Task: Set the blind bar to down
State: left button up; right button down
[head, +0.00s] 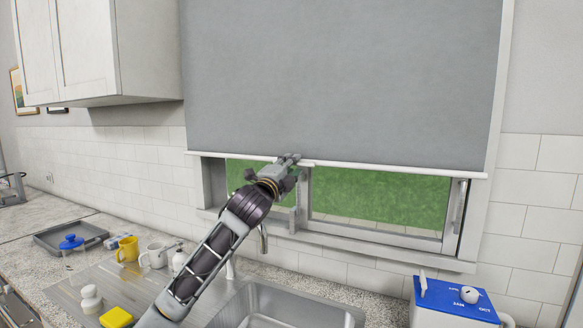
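The grey roller blind (340,80) covers the upper part of the window. Its white blind bar (400,169) runs across the bottom edge, and the lower part of the window shows beneath it. My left gripper (287,158) is at the bar, left of its middle. Its fingers are close together and appear shut on the bar, which they partly hide. My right gripper is not in view.
A sink (285,305) lies below the window, with a faucet (262,238) behind my arm. A yellow mug (127,249), a white mug (153,256) and a yellow sponge (116,318) are at left. A blue-topped box (455,298) stands at right.

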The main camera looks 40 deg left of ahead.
pick_arm(q)
jog(key=v, duration=0.6)
jog(key=shift+s+f, duration=0.15)
jog(key=shift+s, duration=0.2)
jog(key=shift+d, duration=0.1)
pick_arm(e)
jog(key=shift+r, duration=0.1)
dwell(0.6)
